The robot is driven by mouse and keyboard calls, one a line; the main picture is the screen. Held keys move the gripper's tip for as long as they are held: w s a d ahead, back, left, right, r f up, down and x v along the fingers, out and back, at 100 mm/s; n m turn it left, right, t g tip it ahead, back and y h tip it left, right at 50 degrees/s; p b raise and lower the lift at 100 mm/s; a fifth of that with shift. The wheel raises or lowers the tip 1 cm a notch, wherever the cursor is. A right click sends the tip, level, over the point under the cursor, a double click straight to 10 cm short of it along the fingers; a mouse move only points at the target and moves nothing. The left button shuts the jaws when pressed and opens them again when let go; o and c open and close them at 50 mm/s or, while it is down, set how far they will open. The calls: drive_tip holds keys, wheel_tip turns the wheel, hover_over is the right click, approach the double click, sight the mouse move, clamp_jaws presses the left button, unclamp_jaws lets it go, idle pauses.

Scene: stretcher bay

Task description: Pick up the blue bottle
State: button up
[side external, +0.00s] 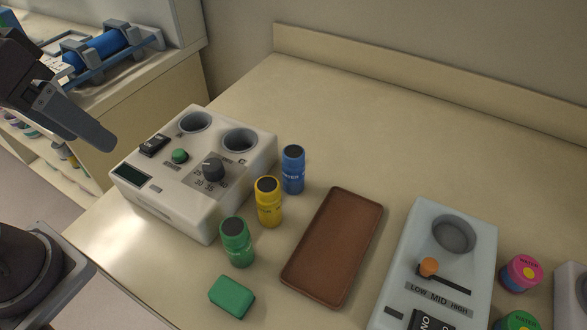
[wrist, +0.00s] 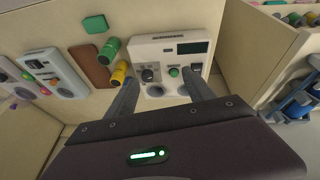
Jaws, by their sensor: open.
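The blue bottle (side external: 293,172) stands upright on the counter with a dark cap, just right of the white two-well device (side external: 165,200). A yellow bottle (side external: 269,205) and a green bottle (side external: 237,245) stand nearer in the same row. My gripper (side external: 88,130) is at the upper left in the side view, above and left of the device, well away from the blue bottle. In the wrist view its two fingers (wrist: 162,95) are spread with nothing held between them. The blue bottle is not clearly seen there; the left finger seems to cover it.
A brown tray (side external: 312,285) lies right of the bottles, and a green block (side external: 231,297) lies in front. A grey device with an orange lever (side external: 428,267) and a pink-topped container (side external: 521,273) are further right. The counter behind the bottles is clear up to the wall.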

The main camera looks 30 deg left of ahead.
drive_tip(key=w+d+f+n+g+h, duration=0.2)
drive_tip(key=w+d+n+g+h, duration=0.4)
drive_tip(key=w, duration=0.6)
drive_tip(key=n+g+h, duration=0.2)
drive_tip(key=n+h, duration=0.4)
drive_tip(key=n, duration=0.1)
approach(286, 148)
drive_tip(key=r+x, duration=0.1)
drive_tip(key=x, duration=0.6)
drive_tip(key=f+x, duration=0.1)
drive_tip(key=x, duration=0.4)
drive_tip(key=shift+w+a+f, duration=0.1)
drive_tip(key=shift+w+f, duration=0.1)
drive_tip(key=shift+f, duration=0.1)
clamp_jaws()
